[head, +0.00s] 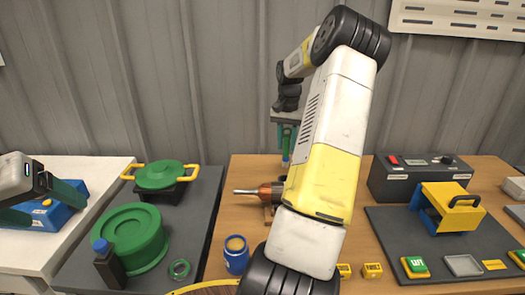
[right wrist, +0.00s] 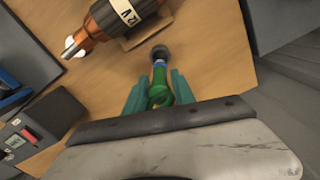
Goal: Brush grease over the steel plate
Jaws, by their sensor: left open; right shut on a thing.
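My right gripper (right wrist: 156,92) is shut on a green-handled brush (right wrist: 160,68) with a blue band and a dark round tip, pointing away from the wrist. In the head view the right gripper (head: 287,133) is raised behind the rotor, and my white and yellow arm partly hides it. A small grey plate (head: 463,265), which looks like the steel plate, lies flat on the dark mat at right, well away from the brush. A blue jar (head: 236,262) with tan contents stands at the table's front. My left gripper (head: 42,207) is open at the far left, over a blue box.
An orange and black rotor (head: 268,192) lies mid-table, close to the brush. A dark control box (head: 418,178) and a yellow-blue block (head: 447,208) stand at right. Green round containers (head: 135,238) and a dark bottle (head: 108,265) occupy the left mat. Small labelled tiles flank the plate.

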